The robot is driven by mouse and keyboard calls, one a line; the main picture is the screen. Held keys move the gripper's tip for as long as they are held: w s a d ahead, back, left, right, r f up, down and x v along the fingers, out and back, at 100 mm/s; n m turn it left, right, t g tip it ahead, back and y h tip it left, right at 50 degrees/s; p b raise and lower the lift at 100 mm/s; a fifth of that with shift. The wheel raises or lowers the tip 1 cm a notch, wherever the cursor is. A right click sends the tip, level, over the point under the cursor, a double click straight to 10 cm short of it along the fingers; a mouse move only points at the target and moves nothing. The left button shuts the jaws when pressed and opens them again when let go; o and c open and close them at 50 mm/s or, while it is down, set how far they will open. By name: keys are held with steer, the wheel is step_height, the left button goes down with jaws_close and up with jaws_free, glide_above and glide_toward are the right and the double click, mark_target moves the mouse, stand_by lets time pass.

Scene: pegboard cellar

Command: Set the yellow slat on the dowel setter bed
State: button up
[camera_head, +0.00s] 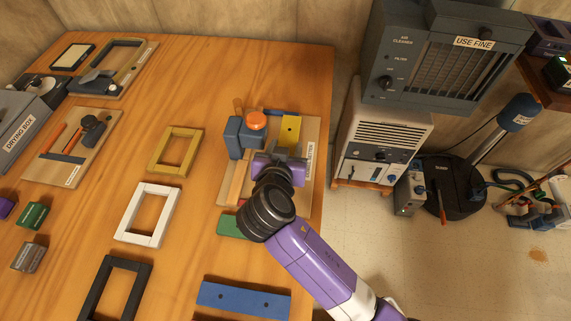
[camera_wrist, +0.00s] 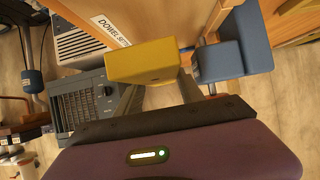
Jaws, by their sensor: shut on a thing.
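The yellow slat (camera_head: 291,129) has a dark hole and lies over the dowel setter board (camera_head: 311,134), to the right of the setter's blue-grey blocks (camera_head: 233,137) and orange knob (camera_head: 257,119). My gripper (camera_head: 284,154) is shut on the slat's near end. In the wrist view, the yellow slat (camera_wrist: 145,62) shows end-on ahead of my gripper (camera_wrist: 157,92), with a blue-grey setter block (camera_wrist: 222,60) just to its right. I cannot tell whether the slat touches the bed; my gripper hides part of it.
A green slat (camera_head: 230,226) lies by the board's near edge, and a blue slat (camera_head: 243,300) is nearer. Yellow (camera_head: 176,151), white (camera_head: 148,214) and black (camera_head: 115,287) frames lie to the left. The table's right edge is close to the board, with an air cleaner (camera_head: 446,57) beyond.

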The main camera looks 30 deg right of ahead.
steer(key=shift+f, duration=3.8)
steer(key=shift+b, duration=0.3)
steer(key=shift+f, duration=0.15)
steer(key=o, duration=1.5)
steer(key=shift+c, duration=0.2)
steer(key=shift+s+a+r, duration=0.1)
steer(key=shift+s+r, duration=0.05)
steer(key=shift+r, duration=0.1)
steer(key=v, duration=1.1)
steer(key=shift+s+a+r, duration=0.1)
steer(key=shift+s+a, duration=0.05)
steer(key=shift+s, duration=0.15)
